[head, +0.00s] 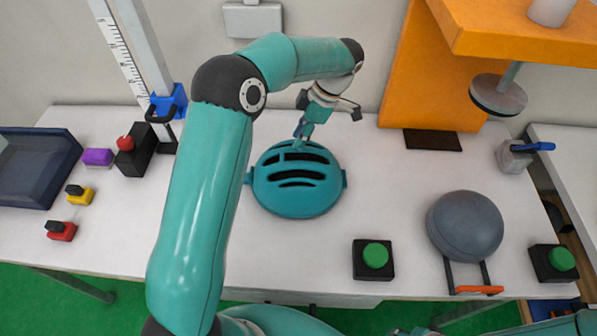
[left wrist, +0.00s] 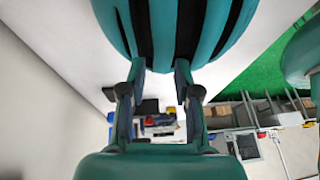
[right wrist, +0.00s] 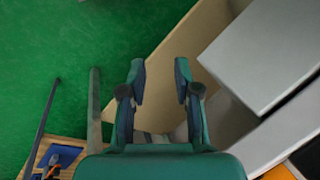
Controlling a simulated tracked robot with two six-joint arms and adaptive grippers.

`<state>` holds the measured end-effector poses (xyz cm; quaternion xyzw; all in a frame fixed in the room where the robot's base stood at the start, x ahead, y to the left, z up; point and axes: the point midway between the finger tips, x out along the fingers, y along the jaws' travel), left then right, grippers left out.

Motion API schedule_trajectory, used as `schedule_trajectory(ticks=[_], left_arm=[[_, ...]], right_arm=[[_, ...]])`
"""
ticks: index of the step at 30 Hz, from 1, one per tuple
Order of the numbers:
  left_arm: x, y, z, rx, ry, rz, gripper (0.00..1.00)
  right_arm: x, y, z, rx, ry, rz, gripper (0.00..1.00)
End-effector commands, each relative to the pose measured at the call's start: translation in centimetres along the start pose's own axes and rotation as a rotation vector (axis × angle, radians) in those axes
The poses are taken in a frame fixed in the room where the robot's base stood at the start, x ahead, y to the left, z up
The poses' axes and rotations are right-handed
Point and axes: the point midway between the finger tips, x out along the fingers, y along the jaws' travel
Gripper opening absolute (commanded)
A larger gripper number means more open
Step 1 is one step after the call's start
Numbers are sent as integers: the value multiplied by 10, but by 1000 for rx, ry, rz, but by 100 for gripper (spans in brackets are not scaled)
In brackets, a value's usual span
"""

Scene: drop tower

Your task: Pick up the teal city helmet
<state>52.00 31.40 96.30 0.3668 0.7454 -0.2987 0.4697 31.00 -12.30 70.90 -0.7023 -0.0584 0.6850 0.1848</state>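The teal city helmet (head: 297,201) lies on the white bench, dome up, with dark vent slots and a small tab at each side. My left gripper (head: 301,132) is at the helmet's far edge, reaching down toward it. In the left wrist view, the slotted helmet shell (left wrist: 172,25) fills the top, and the open left gripper (left wrist: 159,68) has its fingertips at the shell's edge. I cannot tell whether they touch it. My right gripper (right wrist: 159,70) is open and empty, with green floor and a beige panel in its view.
A grey dome (head: 465,226) sits to the right, near a green button (head: 375,256). An orange frame (head: 520,30) with a hanging disc (head: 497,95) stands at the back right. A ruler post (head: 125,50), small coloured items and a dark tray (head: 35,168) are left.

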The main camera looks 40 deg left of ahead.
Motion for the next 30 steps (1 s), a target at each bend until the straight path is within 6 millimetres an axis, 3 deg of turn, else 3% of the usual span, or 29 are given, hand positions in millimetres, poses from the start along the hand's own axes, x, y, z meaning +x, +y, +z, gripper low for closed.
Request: schedule_trajectory(ticks=[9, 18, 24, 30], left_arm=[[41, -2, 0, 1, 2, -4, 32], [47, -2, 1, 0, 1, -2, 32], [46, -2, 0, 0, 1, -1, 0], [46, -2, 1, 1, 0, -1, 0]], right_arm=[[-15, -5, 0, 0, 0, 0, 32], [-15, -5, 0, 0, 0, 0, 32], [-15, -5, 0, 0, 0, 0, 32], [-15, -5, 0, 0, 0, 0, 32]])
